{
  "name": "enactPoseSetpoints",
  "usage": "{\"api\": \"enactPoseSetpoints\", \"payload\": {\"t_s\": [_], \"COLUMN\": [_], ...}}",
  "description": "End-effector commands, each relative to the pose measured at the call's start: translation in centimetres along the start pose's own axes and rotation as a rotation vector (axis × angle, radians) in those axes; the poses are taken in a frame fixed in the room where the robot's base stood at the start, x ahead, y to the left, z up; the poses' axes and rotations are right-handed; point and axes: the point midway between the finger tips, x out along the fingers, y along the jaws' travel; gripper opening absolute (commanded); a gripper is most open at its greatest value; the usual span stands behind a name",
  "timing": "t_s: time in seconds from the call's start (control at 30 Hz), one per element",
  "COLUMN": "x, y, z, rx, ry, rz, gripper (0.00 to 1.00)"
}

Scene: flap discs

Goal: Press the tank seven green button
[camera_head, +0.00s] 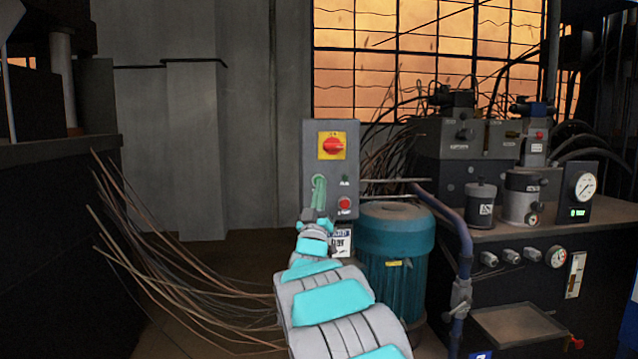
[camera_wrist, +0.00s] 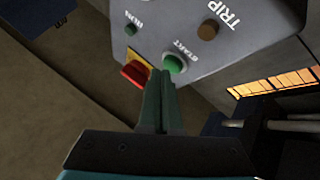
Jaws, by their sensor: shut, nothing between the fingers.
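A grey control box (camera_head: 331,165) stands left of the teal motor. It carries a red rotary switch (camera_head: 332,146) on a yellow plate, a small green light and a red button (camera_head: 344,204). In the wrist view the box face (camera_wrist: 235,52) shows a green START button (camera_wrist: 175,62), a brown TRIP button (camera_wrist: 207,29) and the red switch (camera_wrist: 135,73). My gripper (camera_head: 319,180) is shut and empty in front of the box's lower left. In the wrist view its green fingertips (camera_wrist: 159,72) lie just beside the START button; contact cannot be told. No tank number is readable.
A teal motor (camera_head: 396,262) stands right of the box, with a blue pipe (camera_head: 461,240) beside it. A hydraulic bench (camera_head: 530,225) with gauges and valves fills the right. Thin loose rods (camera_head: 190,262) spread at left above the floor.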

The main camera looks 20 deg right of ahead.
Motion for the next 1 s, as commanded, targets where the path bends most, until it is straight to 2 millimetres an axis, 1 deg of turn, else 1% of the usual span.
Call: {"api": "enactPoseSetpoints", "payload": {"t_s": [1.0], "x": [0.64], "y": [-0.49], "z": [0.52], "rx": [0.000], "ry": [-0.001], "rz": [0.000], "gripper": [0.00]}}
